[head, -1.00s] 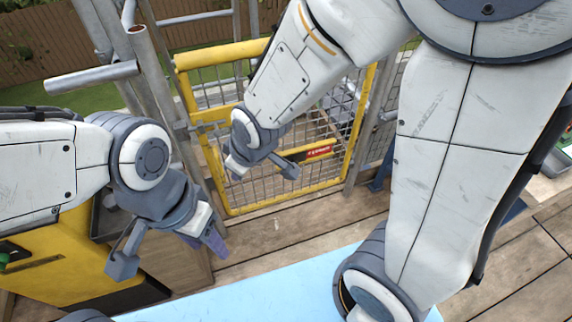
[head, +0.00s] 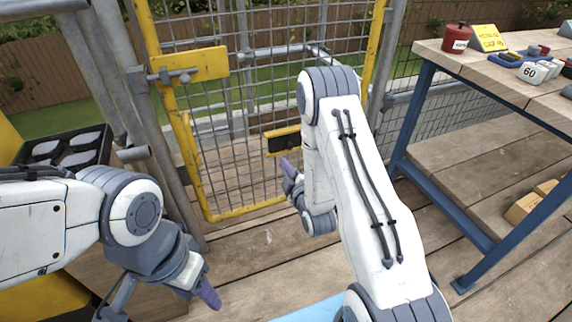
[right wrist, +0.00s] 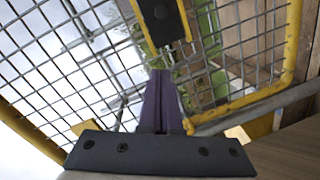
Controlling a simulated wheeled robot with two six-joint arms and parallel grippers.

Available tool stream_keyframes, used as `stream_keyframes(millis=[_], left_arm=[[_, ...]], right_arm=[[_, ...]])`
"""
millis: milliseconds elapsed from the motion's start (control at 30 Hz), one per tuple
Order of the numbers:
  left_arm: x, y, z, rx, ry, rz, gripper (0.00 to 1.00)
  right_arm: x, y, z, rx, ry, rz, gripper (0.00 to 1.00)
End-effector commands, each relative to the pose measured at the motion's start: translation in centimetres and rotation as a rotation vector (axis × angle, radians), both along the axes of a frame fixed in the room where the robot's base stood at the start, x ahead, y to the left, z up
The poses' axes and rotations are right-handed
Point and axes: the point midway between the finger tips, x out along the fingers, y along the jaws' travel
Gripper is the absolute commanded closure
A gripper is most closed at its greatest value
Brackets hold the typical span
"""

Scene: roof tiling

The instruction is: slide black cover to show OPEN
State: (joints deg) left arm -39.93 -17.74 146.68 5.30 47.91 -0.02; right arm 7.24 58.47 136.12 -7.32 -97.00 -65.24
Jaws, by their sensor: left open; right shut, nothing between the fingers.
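The black cover (head: 284,143) sits on a yellow plate (head: 270,134) on the mesh gate. My right forearm hides the plate's right part in the head view, and I can read no word on it. The cover also shows in the right wrist view (right wrist: 160,18), with yellow on both sides. My right gripper (head: 288,168) is shut and empty, just below the cover in the head view. Its purple fingers (right wrist: 164,76) point at the cover's end in the right wrist view; I cannot tell if they touch. My left gripper (head: 207,291) is open and empty, low at the left, away from the gate.
The yellow-framed mesh gate (head: 205,62) has a latch bolt (head: 172,75) at its upper left. A blue-legged workbench (head: 505,85) with a red canister (head: 457,38) stands at right. A black tray (head: 62,150) is at left. The wooden deck before the gate is clear.

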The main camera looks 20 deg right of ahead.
Motion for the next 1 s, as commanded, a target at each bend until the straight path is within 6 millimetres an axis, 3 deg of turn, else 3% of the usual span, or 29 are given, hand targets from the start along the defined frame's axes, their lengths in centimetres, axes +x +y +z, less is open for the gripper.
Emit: stream_keyframes(millis=[400, 567, 1000], left_arm=[[0.0, 0.0, -0.4, -0.001, -0.001, 0.0, 0.5], [0.0, 0.0, -0.7, -0.001, -0.001, 0.0, 0.5], [0.0, 0.0, -2.6, 0.0, 0.0, 0.0, 0.5]], right_arm=[[-0.1, -0.4, -0.3, -0.012, -0.022, -0.007, 1.0], [0.9, -0.4, -0.5, -0.013, -0.025, -0.006, 1.0], [9.7, -0.5, -1.6, -0.012, -0.026, -0.006, 1.0]])
